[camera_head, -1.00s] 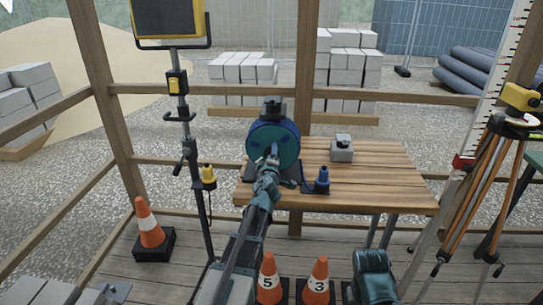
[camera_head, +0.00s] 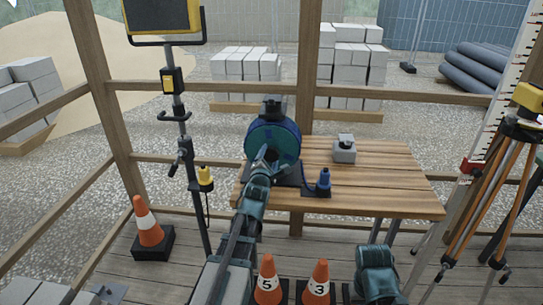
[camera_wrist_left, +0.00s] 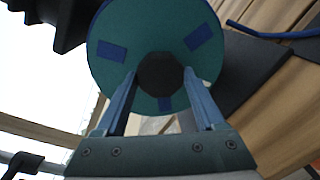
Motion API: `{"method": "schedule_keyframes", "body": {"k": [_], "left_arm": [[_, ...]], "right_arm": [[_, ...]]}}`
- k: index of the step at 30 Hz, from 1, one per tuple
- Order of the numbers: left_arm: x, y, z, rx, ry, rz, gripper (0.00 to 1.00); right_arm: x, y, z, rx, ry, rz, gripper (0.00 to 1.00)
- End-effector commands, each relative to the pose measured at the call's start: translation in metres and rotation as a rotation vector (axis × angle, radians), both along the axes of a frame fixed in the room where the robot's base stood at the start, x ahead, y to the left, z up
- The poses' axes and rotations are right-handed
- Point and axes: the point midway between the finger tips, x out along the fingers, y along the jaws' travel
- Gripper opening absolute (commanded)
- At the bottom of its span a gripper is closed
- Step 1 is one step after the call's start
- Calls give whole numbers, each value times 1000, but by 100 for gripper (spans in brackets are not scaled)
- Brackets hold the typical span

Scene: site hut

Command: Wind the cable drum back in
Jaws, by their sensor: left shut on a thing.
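The cable drum (camera_head: 287,137) is a teal and blue disc in a dark stand on the left end of the wooden table. In the left wrist view the drum face (camera_wrist_left: 120,28) fills the upper middle, with blue patches and a dark round knob (camera_wrist_left: 160,74). My left gripper (camera_head: 263,160) is in front of the drum face, and its two blue fingers (camera_wrist_left: 160,88) are closed around the dark knob. My right gripper cannot be made out.
A grey block-like box (camera_head: 344,149) sits on the wooden table (camera_head: 390,180), whose right part is clear. A lamp stand (camera_head: 187,150) is left of the table. Orange cones (camera_head: 149,224) stand on the floor, and a tripod (camera_head: 500,180) is at right.

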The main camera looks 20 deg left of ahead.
Motion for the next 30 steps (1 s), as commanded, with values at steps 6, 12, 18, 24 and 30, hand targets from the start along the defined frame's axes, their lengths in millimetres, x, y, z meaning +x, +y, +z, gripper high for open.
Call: {"method": "schedule_keyframes", "body": {"k": [6, 12, 18, 24, 30], "left_arm": [[-2, 0, -3, -192, -49, 1, 0], [-2, -1, -4, -341, -90, -1, 0], [-2, -1, -4, -451, -121, -2, 0], [-2, -1, -4, -519, -140, -3, 0], [-2, -2, -3, -547, -149, -3, 0]], "right_arm": [[0, 0, -4, 0, 0, 0, 0], [0, 0, -6, 0, 0, 0, 0], [0, 0, -8, 0, 0, 0, 0], [0, 0, -9, 0, 0, 0, 0], [0, 0, -10, 0, 0, 0, 0]]}}
